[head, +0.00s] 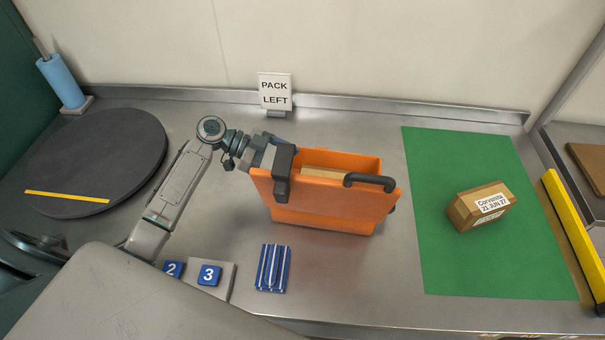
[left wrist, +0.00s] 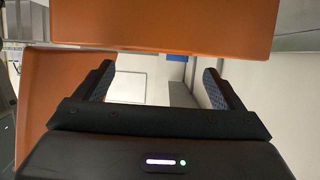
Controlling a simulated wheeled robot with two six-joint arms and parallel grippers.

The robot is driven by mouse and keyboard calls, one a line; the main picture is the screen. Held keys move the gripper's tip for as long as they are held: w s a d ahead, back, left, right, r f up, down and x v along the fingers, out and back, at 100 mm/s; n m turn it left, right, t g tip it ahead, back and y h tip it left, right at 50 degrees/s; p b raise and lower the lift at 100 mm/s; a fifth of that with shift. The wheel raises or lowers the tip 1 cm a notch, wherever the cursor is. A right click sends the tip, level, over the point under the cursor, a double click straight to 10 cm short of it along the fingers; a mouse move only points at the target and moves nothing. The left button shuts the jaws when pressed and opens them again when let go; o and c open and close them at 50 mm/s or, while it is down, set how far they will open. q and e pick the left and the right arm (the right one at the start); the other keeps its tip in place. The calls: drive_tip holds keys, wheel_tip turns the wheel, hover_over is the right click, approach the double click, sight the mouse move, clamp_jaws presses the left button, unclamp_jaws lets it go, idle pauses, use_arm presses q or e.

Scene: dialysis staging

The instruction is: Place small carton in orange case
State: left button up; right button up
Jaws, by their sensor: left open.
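The orange case (head: 325,217) stands open-topped in the middle of the steel bench, with a dark handle (head: 370,181) at its right end. A tan surface (head: 325,172) shows inside it; I cannot tell whether this is a carton. A brown carton (head: 464,213) with a white label reading "21 JUN 27" lies on the green mat to the right. My left gripper (head: 283,172) is at the case's left end. In the left wrist view its fingers (left wrist: 155,85) are open with nothing gripped, and orange case walls (left wrist: 165,25) show close by. My right gripper is not in view.
A "PACK LEFT" sign (head: 275,92) stands at the back. A dark round turntable (head: 95,165) is at the left, near a blue roll (head: 62,82). Numbered blue tiles (head: 209,275) and a blue striped item (head: 272,268) lie in front. The green mat (head: 450,270) is otherwise clear.

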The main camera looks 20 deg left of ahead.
use_arm(q)
drive_tip(key=shift+v, duration=1.1)
idle(0.5)
